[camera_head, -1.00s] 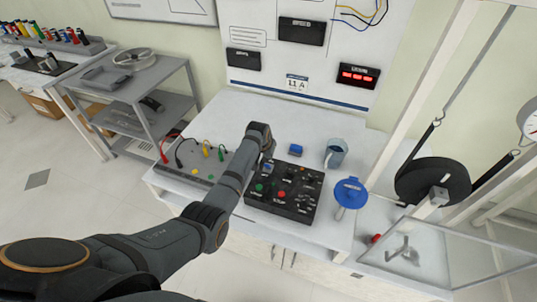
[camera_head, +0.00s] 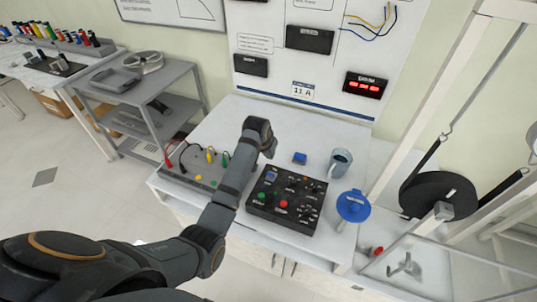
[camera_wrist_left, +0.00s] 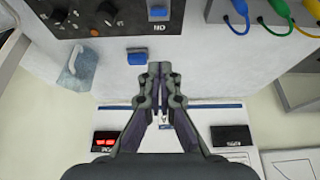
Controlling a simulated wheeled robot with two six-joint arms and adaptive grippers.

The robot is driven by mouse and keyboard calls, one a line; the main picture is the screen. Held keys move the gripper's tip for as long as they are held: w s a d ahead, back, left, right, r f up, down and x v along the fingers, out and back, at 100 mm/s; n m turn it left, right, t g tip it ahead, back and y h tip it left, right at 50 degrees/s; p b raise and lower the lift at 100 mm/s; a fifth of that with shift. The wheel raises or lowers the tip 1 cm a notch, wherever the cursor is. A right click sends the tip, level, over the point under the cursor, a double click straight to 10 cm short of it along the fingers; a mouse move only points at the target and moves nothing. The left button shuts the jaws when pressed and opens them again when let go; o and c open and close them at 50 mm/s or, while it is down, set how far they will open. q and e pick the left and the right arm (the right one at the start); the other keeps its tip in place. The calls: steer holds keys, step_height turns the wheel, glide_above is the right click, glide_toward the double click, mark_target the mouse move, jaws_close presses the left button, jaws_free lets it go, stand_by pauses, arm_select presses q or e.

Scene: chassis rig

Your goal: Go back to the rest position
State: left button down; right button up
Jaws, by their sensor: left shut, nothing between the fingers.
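My left gripper (camera_wrist_left: 160,78) shows in the left wrist view with its fingertips together and nothing between them. In the head view the left gripper (camera_head: 268,146) is over the white table (camera_head: 225,115), mostly hidden by its own wrist. A black control box (camera_head: 287,199) with knobs and red, green and blue buttons sits on the table in front of and right of it. A small blue block (camera_head: 300,158) lies to its right; in the left wrist view a blue block (camera_wrist_left: 137,58) shows beside the fingertips. My right gripper is not in view.
A grey panel with colored leads (camera_head: 195,165) lies left of my arm. A blue-grey mug (camera_head: 340,162) and a blue round-topped item (camera_head: 353,206) stand at the right. A frame with a black wheel (camera_head: 438,196) is farther right. A wall panel (camera_head: 265,85) stands behind the table.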

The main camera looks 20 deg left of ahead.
arm_select(q)
steer(key=s+a+f+g+y, duration=0.1)
steer(key=s, duration=1.4)
steer(key=s+a+f, duration=0.1)
steer(key=s+a, duration=0.1)
steer(key=s, duration=1.2)
steer(key=s+a+f+g+b, duration=0.1)
steer(key=s+f, duration=0.1)
steer(key=f, duration=1.3)
steer(key=s+a+f+g+b, duration=0.1)
steer(key=a+f, duration=0.1)
steer(key=f, duration=1.2)
steer(key=s+f+b, duration=0.2)
steer(key=s+f, duration=1.5)
steer(key=s, duration=0.1)
steer(key=shift+s+a+g, duration=0.15)
steer(key=shift+a+g, duration=0.1)
steer(key=shift+g, duration=0.15)
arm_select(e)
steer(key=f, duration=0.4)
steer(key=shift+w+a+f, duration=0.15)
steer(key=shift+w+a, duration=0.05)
